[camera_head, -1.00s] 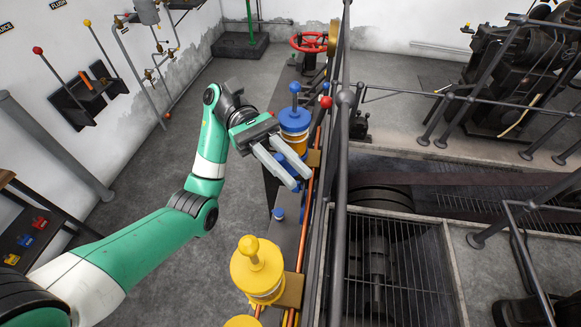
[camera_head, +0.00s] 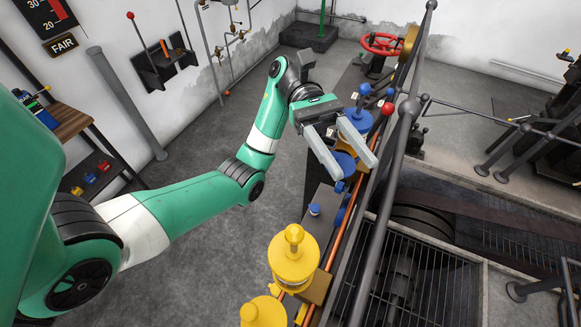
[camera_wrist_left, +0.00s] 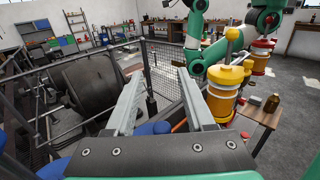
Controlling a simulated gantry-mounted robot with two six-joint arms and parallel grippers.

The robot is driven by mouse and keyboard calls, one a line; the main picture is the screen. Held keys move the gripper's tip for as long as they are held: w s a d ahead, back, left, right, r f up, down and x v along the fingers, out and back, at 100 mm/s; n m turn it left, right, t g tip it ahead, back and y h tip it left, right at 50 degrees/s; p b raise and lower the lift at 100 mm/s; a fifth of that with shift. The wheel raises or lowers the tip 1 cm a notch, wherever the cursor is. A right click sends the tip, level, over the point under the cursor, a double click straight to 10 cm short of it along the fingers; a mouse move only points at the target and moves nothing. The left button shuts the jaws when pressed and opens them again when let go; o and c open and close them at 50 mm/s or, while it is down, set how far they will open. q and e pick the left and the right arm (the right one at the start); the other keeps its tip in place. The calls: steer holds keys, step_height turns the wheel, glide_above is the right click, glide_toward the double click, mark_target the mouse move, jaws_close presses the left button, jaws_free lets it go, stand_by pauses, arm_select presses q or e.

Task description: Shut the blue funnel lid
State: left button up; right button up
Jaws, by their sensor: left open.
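The blue funnel (camera_head: 354,124) stands on the pipe rail, a blue knob on a stem above it. A rounded blue part (camera_head: 344,163) shows lower down, between my left gripper's fingers; I cannot tell whether it is the lid. My left gripper (camera_head: 354,168) is open, its fingers over the near side of the blue fitting and hiding part of it. In the wrist view the open fingers (camera_wrist_left: 160,75) hold nothing, and blue surfaces (camera_wrist_left: 150,128) show close beneath them. My right gripper is not in view.
Yellow-topped oilers (camera_head: 293,260) stand nearer along the same rail. A red-ball lever (camera_head: 387,108) and a grey railing (camera_head: 405,130) stand close on the right. A red handwheel (camera_head: 383,44) is behind. Open floor lies left of the rail.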

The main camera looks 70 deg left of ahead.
arm_select(q)
steer(key=s+d+r+p, duration=0.2)
steer(key=s+d+r, duration=0.6)
steer(key=s, duration=0.3)
steer(key=shift+s+r, duration=0.2)
steer(key=shift+r, duration=0.65)
